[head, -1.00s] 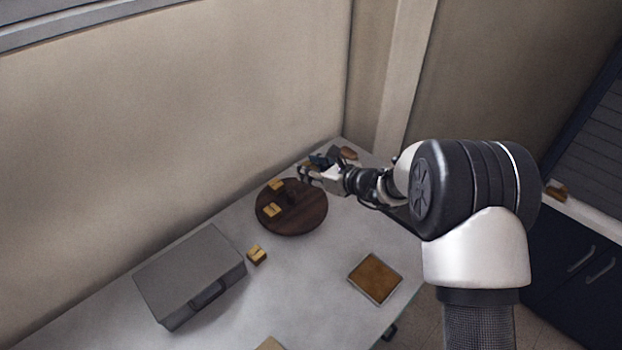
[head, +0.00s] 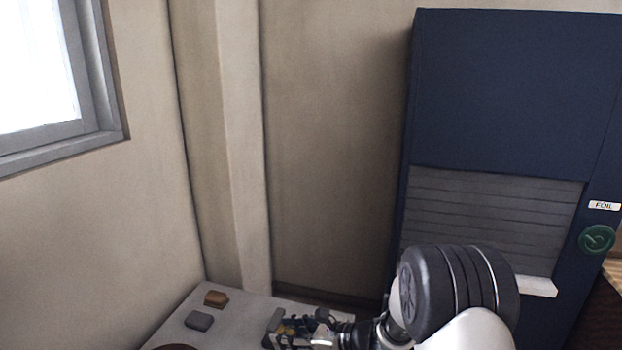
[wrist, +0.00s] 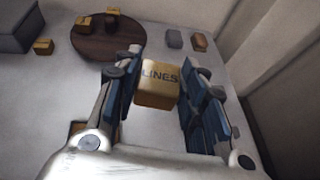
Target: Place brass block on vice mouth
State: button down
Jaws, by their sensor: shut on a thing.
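I cannot make out a vice for certain in either view.
In the wrist view a dark round board (wrist: 98,46) carries small blocks. A yellow block (wrist: 43,47) and a grey case (wrist: 14,28) stand left of it. In the head view a brown block (head: 215,298) and a grey block (head: 199,320) lie near the wall. A blue cabinet (head: 510,90) stands beyond.

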jog(key=s+d, duration=0.3)
jog(key=d, duration=0.3)
jog(key=s+d+m+t, duration=0.1)
jog(key=s+d, duration=0.2)
jog(key=d, duration=0.4)
jog(key=s+d+t+h, duration=0.1)
jog(key=s+d, duration=0.3)
jog(key=d, duration=0.2)
jog(key=shift+d+m+b, duration=0.2)
jog(key=shift+m+b, duration=0.15)
jog(key=shift+m, duration=0.05)
